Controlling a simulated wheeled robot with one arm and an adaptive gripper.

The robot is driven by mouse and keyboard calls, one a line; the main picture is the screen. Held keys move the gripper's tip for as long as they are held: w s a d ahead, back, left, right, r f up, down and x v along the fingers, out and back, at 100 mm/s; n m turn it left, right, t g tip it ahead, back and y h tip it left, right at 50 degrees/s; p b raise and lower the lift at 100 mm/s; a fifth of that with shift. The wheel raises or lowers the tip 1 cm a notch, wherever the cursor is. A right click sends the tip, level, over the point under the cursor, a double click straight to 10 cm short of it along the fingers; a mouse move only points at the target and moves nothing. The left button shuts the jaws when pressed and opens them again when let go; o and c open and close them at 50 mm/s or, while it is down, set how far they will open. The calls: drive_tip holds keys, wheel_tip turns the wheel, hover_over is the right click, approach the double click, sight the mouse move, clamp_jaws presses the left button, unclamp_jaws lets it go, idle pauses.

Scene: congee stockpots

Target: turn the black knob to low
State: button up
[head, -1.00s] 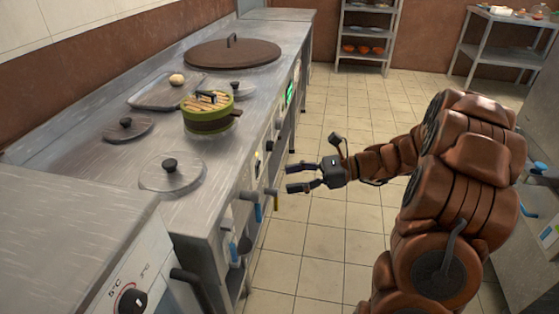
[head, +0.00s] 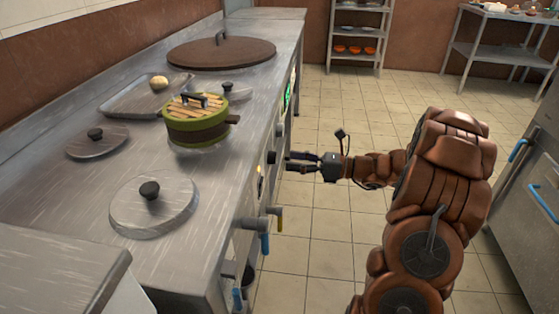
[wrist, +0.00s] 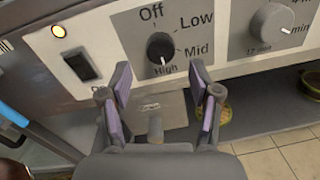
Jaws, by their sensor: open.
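The black knob (wrist: 160,47) is on the grey front panel in the wrist view, with Off, Low, Mid and High printed around it. A small pale mark at its lower edge appears to point toward High. My gripper (wrist: 160,68) is open, its two fingers on either side of and below the knob in the picture, not closed on it. In the head view my gripper (head: 288,161) is level with the panel, its fingertips just short of a dark knob (head: 271,157) there.
Blue-handled and yellow-handled taps (head: 264,240) stick out lower along the counter front. A green pot (head: 196,125) stands on the counter. The tiled floor is clear.

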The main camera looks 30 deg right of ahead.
sight(272, 158)
drive_tip(key=shift+b+x, duration=0.5)
drive_tip(key=shift+x, duration=1.55)
drive_tip(key=c, duration=1.2)
